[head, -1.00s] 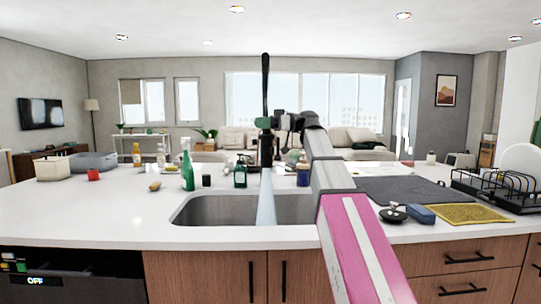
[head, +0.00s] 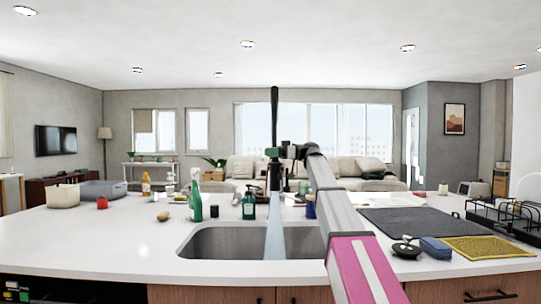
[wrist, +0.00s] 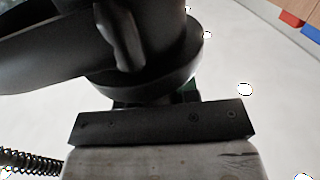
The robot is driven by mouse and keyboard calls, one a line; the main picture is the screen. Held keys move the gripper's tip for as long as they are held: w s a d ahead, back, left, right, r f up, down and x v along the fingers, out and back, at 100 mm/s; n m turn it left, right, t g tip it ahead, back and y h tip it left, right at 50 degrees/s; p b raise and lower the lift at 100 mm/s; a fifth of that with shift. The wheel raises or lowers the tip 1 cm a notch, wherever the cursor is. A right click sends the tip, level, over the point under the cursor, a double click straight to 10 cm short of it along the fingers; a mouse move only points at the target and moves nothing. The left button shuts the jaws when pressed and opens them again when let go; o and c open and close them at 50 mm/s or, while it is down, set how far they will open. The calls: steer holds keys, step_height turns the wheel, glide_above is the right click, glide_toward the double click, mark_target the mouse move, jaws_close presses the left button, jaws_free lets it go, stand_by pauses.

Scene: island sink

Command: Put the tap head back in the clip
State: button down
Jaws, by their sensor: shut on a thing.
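The dark tap (head: 274,115) stands upright behind the sink, its tall upper part rising above my arm. A pale stream of water (head: 275,240) falls below it into the sink (head: 215,242). My gripper (head: 283,153) is at the tap, at the end of my pink and grey arm, shut on the tap head. In the wrist view, a large black rounded form, seemingly the tap head (wrist: 150,60), fills the upper left, close against a dark bar of my gripper (wrist: 160,121). A spring coil (wrist: 22,160) shows at lower left. The clip cannot be made out; contact details are hidden.
A green spray bottle (head: 195,197) and a dark soap bottle (head: 249,206) stand left of the tap; a blue bottle (head: 310,206) stands right. A dark mat (head: 420,222), yellow cloth (head: 488,247) and dish rack (head: 505,215) lie right. The left counter front is clear.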

steer(key=w, duration=0.3)
steer(key=shift+f, duration=0.4)
steer(key=c, duration=0.9)
jaws_free()
steer(key=shift+o, duration=0.2)
steer(key=w+d, duration=0.2)
steer(key=d, duration=0.9)
steer(key=shift+d, duration=0.4)
